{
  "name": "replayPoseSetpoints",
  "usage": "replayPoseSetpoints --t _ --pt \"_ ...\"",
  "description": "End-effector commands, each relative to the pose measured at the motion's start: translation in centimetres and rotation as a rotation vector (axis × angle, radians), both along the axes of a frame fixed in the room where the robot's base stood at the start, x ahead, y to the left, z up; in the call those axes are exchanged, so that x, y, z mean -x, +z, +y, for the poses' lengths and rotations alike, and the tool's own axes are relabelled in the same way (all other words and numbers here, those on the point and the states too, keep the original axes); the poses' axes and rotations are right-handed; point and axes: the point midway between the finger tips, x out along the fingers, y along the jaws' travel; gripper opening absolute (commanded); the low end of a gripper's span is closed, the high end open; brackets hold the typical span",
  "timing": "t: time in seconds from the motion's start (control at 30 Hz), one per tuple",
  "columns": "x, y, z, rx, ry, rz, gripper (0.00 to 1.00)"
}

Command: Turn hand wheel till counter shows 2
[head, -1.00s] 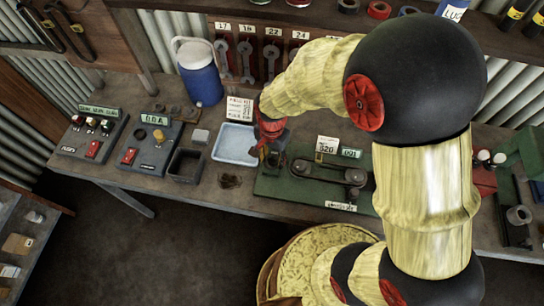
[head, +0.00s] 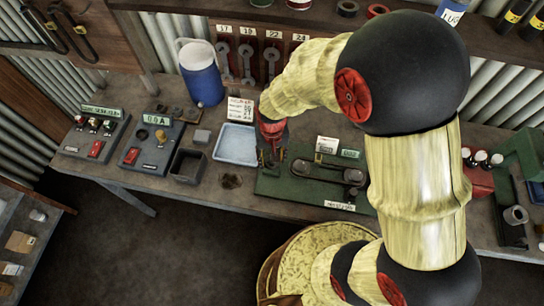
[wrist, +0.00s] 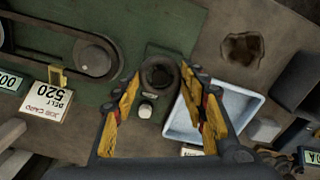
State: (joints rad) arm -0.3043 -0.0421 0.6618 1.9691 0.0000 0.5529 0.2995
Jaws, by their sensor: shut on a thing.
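The hand wheel (wrist: 160,74) is a dark round part with a hollow middle on the green machine base (wrist: 112,111). It lies between the yellow-padded fingers of my gripper (wrist: 160,82), which is shut on it. In the head view my gripper (head: 271,155) points down at the left end of the green base and hides most of the wheel. The counter (wrist: 9,82) is a small green display, upside down at the left edge of the wrist view; zeros show and its last digit is cut off. In the head view the counter (head: 350,154) is too small to read surely.
A pale blue tray (wrist: 213,112) lies close beside my gripper. A blue jug (head: 201,76) and control boxes (head: 146,143) stand farther left.

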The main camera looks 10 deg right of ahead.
Motion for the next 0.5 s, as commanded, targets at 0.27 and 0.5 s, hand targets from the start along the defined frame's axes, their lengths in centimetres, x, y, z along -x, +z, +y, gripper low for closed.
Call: replayPoseSetpoints --t 0.27,0.5 --pt "-0.02 0.01 0.03 0.000 0.062 0.000 0.18" --pt "-0.03 0.00 0.03 0.000 0.068 -0.001 0.18"
